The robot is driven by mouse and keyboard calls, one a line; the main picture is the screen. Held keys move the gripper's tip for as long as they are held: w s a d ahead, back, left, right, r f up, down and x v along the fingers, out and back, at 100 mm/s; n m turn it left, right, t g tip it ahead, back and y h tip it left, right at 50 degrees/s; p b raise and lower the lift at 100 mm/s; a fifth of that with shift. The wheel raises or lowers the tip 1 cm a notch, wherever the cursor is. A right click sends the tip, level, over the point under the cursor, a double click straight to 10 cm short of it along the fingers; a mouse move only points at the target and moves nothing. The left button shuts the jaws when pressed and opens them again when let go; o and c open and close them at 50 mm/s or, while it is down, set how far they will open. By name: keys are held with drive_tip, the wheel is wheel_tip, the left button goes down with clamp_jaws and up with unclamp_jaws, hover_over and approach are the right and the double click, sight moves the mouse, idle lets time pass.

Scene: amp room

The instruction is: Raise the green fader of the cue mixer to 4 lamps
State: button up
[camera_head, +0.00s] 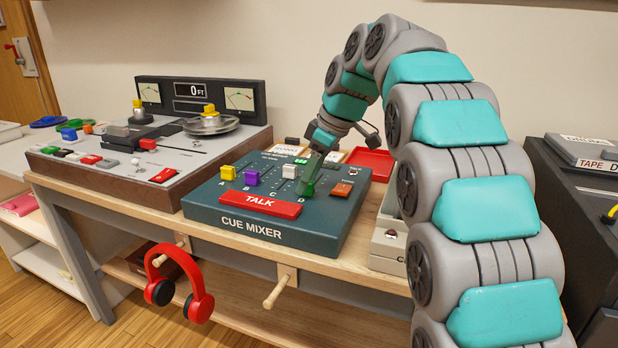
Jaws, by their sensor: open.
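The cue mixer (270,222) is a dark teal box on the wooden bench, with a red TALK bar (260,205) at its front. Its faders A to D have yellow (228,173), purple (251,178), white (289,171) and green caps. A small green light (301,161) shows behind the faders; the number of lit lamps is unclear.
An orange-brown button (341,189) lies right of column D. A tape machine (150,150) with reels stands left. A red tray (371,163) lies behind the mixer. Red headphones (180,283) hang from a front peg. My arm covers much of the right side.

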drive_tip(key=shift+f, duration=0.1)
clamp_jaws()
idle(0.4)
idle(1.0)
